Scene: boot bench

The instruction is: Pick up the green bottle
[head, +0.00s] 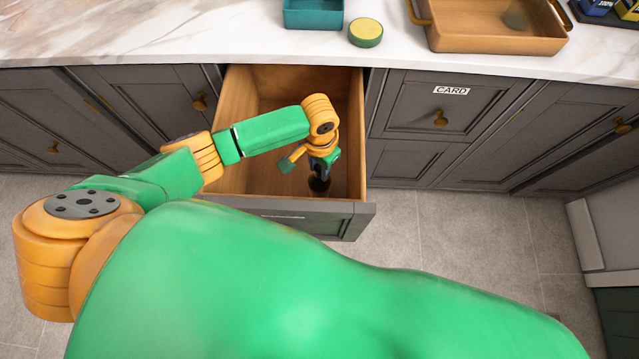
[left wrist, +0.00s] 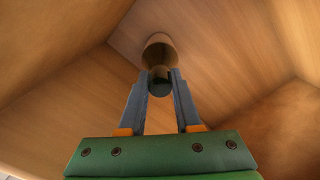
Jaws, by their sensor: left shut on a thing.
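My left gripper (head: 319,172) reaches down into the open wooden drawer (head: 240,100). Its two fingers also show in the left wrist view (left wrist: 160,88), closed on a dark, round bottle-like thing (left wrist: 159,83). This looks like the green bottle, though its colour reads dark green to brown here. In the head view a dark part of it (head: 319,185) shows just below the fingers, low in the drawer. The gripper hides most of it, and I cannot tell whether it touches the drawer floor. My right gripper is not in view.
Drawer walls surround the left gripper closely. On the marble counter above stand a teal bin (head: 313,14), a round yellow-topped green thing (head: 365,32) and a wooden tray (head: 495,38). A closed drawer at the right carries a CARD label (head: 451,91).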

